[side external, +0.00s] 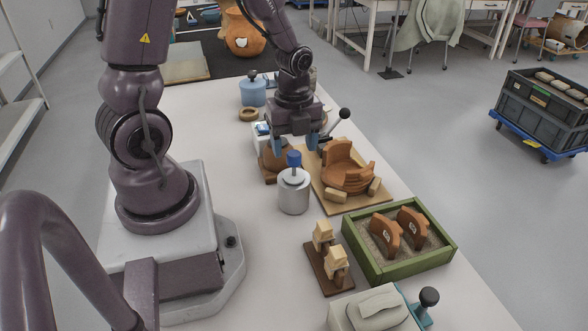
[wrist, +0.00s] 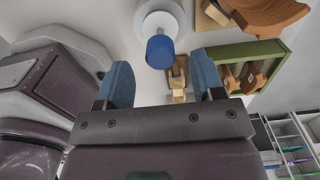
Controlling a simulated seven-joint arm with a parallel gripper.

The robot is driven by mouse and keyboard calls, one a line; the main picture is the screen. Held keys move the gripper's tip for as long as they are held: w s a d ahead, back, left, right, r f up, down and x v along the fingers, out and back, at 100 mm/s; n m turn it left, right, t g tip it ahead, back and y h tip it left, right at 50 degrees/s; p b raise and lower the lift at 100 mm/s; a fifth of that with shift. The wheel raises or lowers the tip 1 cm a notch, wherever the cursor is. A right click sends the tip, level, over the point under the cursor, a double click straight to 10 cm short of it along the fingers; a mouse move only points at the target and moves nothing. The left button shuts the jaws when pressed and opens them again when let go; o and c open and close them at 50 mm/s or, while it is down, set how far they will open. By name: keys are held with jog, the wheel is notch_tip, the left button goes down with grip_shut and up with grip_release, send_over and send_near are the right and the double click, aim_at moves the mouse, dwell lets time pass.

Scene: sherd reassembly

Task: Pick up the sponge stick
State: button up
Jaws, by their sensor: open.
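No object is clearly a sponge stick. Two tan, sponge-like blocks (side external: 323,233) stand on a dark brown rack (side external: 317,268), in front of the grey canister (side external: 294,197); which one is meant I cannot tell. The blocks also show in the wrist view (wrist: 179,94), beyond and between my fingers. My gripper (side external: 296,146) is open and empty, with blue fingers. It hangs above the table, behind and above the canister with the blue top (side external: 294,159). In the wrist view, my gripper (wrist: 162,88) has the blue top (wrist: 160,52) between and beyond its fingers.
A green sandbox (side external: 360,263) with brown sherds stands right of the rack. A partly built brown pot (side external: 346,178) sits on a board, close to my gripper. A grey-white box (side external: 345,316) is at the front. Bare white table (side external: 268,275) lies left of the rack.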

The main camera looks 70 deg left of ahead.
aim_at(294, 176)
jog(key=shift+f, duration=2.8)
jog(key=c, duration=0.8)
